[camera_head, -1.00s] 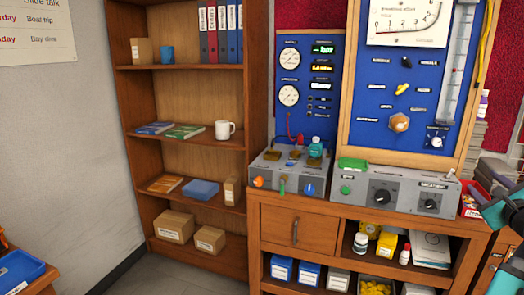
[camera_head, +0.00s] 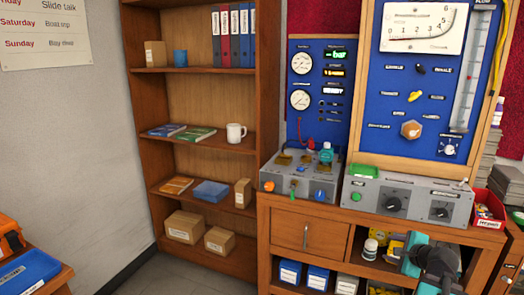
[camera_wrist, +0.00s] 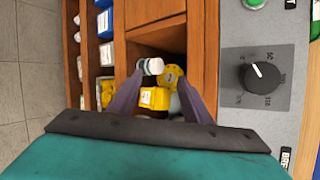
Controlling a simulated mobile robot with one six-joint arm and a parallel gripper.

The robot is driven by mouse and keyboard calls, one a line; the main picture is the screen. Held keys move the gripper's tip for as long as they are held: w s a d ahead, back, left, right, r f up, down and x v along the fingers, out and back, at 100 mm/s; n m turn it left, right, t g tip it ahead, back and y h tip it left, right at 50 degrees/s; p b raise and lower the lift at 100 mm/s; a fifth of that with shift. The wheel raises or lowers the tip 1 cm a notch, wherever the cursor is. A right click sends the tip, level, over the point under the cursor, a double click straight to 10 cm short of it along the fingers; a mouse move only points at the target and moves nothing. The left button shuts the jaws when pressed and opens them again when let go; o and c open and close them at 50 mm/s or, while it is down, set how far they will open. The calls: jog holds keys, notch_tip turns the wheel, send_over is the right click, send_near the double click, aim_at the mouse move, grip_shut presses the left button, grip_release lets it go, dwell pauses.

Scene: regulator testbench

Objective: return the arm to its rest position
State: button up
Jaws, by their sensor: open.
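My arm shows at the lower right of the head view, in front of the bench's open shelf, with its teal and dark end link (camera_head: 432,262). In the wrist view, my gripper (camera_wrist: 160,80) has its two dark fingers spread apart with nothing held between them. Beyond the fingers, inside the open shelf, are a white bottle (camera_wrist: 150,66), a yellow round item (camera_wrist: 172,75) and a yellow box (camera_wrist: 153,98). The fingertips are hidden in the head view.
The wooden bench (camera_head: 305,212) carries a grey control box with dark knobs (camera_head: 410,197), a valve box (camera_head: 300,178) and a red bin (camera_head: 487,208). A bookshelf (camera_head: 200,145) stands to the left. A blue tray (camera_head: 28,272) is at the lower left. Floor between is clear.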

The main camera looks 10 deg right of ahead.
jog(key=s+a+f+n+g+y+p, duration=0.2)
jog(key=a+f+n+g+y, duration=0.55)
jog(key=a+f, duration=2.05)
jog(key=s+a+f+n+g+h+p, duration=0.25)
jog(key=s+a+f+n+g, duration=0.25)
jog(key=s+a+f+n, duration=0.55)
jog(key=s+a+f+n+g+h, duration=0.1)
jog(key=s+a+f+n+g, duration=0.1)
jog(key=s, duration=0.5)
jog(key=s+a+f+n+g+h, duration=0.1)
jog(key=s+a+n, duration=0.3)
jog(key=s, duration=0.4)
jog(key=shift+s+a+f+n+g+h, duration=0.3)
jog(key=shift+f+n+g+h, duration=0.1)
jog(key=shift+f+g, duration=0.25)
